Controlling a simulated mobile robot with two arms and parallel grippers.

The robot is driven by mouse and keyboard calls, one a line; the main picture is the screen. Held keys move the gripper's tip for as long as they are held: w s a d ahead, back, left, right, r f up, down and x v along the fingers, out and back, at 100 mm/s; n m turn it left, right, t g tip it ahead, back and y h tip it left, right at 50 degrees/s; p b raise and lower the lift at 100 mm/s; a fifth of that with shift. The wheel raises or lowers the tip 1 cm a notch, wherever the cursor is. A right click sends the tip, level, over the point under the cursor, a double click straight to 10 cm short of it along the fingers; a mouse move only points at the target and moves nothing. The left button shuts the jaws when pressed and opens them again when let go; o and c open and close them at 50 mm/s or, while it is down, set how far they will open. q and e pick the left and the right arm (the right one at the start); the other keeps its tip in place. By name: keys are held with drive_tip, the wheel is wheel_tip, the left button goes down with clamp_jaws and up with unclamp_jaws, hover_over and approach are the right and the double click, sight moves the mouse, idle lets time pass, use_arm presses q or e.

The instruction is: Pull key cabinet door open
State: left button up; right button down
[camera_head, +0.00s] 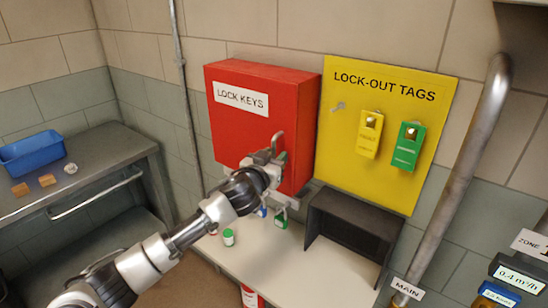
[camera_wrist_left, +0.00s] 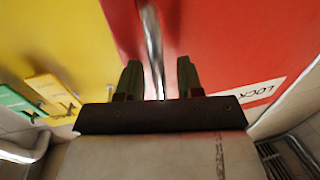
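The red key cabinet (camera_head: 262,85), labelled LOCK KEYS, is on the wall above a pale counter, its door flush and shut. Its metal bar handle (camera_head: 277,139) is near the right edge of the door. My left gripper (camera_head: 274,157) is in front of the door at the handle and hides part of it. In the left wrist view, the two dark fingers of my left gripper (camera_wrist_left: 159,80) are apart. The handle (camera_wrist_left: 153,50) shows in the gap between them, with visible space at both sides. My right gripper is not in view.
A yellow lock-out tags board (camera_head: 370,190) hangs right of the cabinet with yellow and green tags. A dark open box (camera_head: 350,227) stands below it. A slanted pipe (camera_head: 462,175) is at the right. A grey bench (camera_head: 100,150) with a blue bin (camera_head: 32,152) is at the left.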

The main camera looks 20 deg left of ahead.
use_arm(q)
clamp_jaws()
drive_tip(key=shift+s, duration=0.1)
